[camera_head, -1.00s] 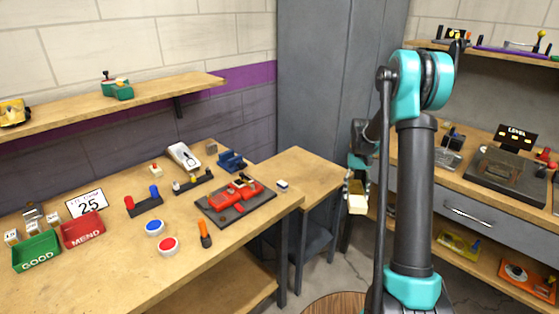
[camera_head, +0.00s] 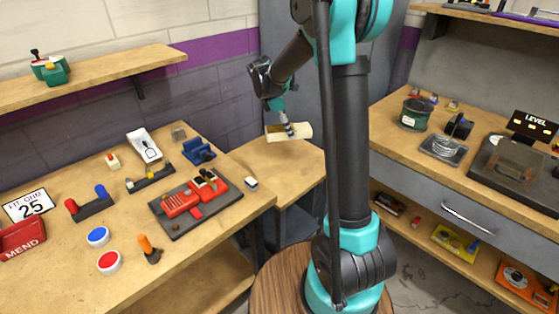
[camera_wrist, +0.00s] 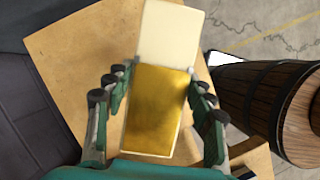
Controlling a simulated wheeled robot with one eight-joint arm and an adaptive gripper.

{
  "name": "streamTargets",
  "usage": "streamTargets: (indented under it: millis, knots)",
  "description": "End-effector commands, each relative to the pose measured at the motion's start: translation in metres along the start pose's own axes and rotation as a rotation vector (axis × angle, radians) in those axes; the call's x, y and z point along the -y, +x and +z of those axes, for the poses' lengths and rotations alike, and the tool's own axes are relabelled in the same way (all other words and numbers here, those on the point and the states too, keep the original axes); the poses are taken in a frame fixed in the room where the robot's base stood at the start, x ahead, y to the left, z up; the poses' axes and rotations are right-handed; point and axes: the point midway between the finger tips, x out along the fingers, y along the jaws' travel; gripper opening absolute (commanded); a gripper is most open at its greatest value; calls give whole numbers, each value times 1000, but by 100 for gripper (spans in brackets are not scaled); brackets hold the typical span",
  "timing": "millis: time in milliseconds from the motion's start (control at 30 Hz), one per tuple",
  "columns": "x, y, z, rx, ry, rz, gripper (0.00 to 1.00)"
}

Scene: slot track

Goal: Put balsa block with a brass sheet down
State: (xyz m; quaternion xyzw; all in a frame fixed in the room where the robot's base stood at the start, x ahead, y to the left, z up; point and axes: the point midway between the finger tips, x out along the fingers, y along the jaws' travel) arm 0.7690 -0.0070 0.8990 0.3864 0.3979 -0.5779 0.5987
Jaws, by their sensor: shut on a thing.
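The balsa block with a brass sheet is a pale wooden block (camera_head: 301,131) with a gold-coloured plate on one part. In the wrist view its bare pale end (camera_wrist: 170,32) points away, and the brass sheet (camera_wrist: 155,110) lies between the fingers. My gripper (camera_head: 289,130) is shut on the block, with a finger along each side (camera_wrist: 158,100). In the head view the block is held over the small low wooden table (camera_head: 290,185). The gap between block and tabletop is hard to judge.
The small table's top looks bare around the block, apart from a small white-topped item (camera_head: 251,183) at the workbench's edge beside it. The workbench carries a dark plate with red parts (camera_head: 196,203). A grey cabinet stands behind. A wooden barrel (camera_wrist: 265,105) shows at right in the wrist view.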

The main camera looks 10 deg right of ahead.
Motion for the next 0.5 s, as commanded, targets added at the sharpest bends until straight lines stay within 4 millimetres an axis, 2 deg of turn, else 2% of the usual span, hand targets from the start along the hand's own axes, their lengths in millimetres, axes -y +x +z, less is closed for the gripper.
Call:
streamTargets:
  millis: [100,200,400,500]
  knots:
    - [2,-18,2,-1,-227,96,25]
    - [2,-29,3,-2,-376,158,25]
    - [1,-39,3,-2,-531,220,25]
    - [1,-32,-1,-3,-552,227,25]
